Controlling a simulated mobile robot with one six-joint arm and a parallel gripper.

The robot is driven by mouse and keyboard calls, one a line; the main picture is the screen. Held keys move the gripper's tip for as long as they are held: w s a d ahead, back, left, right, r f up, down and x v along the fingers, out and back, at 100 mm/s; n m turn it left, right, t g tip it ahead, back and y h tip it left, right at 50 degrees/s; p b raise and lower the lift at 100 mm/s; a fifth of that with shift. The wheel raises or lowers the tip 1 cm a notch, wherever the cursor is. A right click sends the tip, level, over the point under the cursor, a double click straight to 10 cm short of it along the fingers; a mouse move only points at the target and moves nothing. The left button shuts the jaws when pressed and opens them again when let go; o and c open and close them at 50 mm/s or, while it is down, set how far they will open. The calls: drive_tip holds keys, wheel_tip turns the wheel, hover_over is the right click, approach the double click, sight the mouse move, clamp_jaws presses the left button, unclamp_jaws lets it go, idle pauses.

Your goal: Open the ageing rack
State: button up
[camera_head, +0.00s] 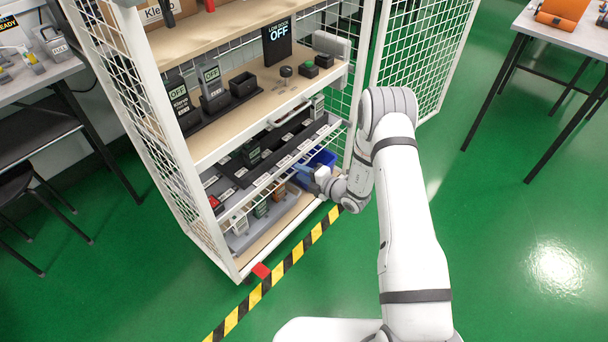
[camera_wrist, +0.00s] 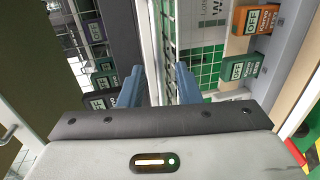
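The ageing rack appears to be the tray level (camera_head: 262,172) on the lower part of the white mesh-sided shelving, with a white wire front and dark strips holding small testers. I cannot tell how far out this tray stands. My gripper (camera_head: 308,174) is at the right part of its front, by the wire edge. In the wrist view my gripper (camera_wrist: 160,84) has its two blue fingers apart, with a white bar (camera_wrist: 149,40) and part of a wire grid (camera_wrist: 189,85) running between and past them. I see no clear contact between fingers and bar.
A mesh panel (camera_head: 425,55) stands out to the right of the shelving. A blue bin (camera_head: 318,161) is behind my gripper. Testers (camera_wrist: 245,67) sit on the bottom shelf. Tables (camera_head: 575,35) stand at both sides. The green floor (camera_head: 500,220) at right is clear.

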drive_tip(key=shift+w+a+f, duration=0.1)
drive_tip(key=shift+w+a, duration=0.3)
drive_tip(key=shift+a, duration=0.1)
clamp_jaws()
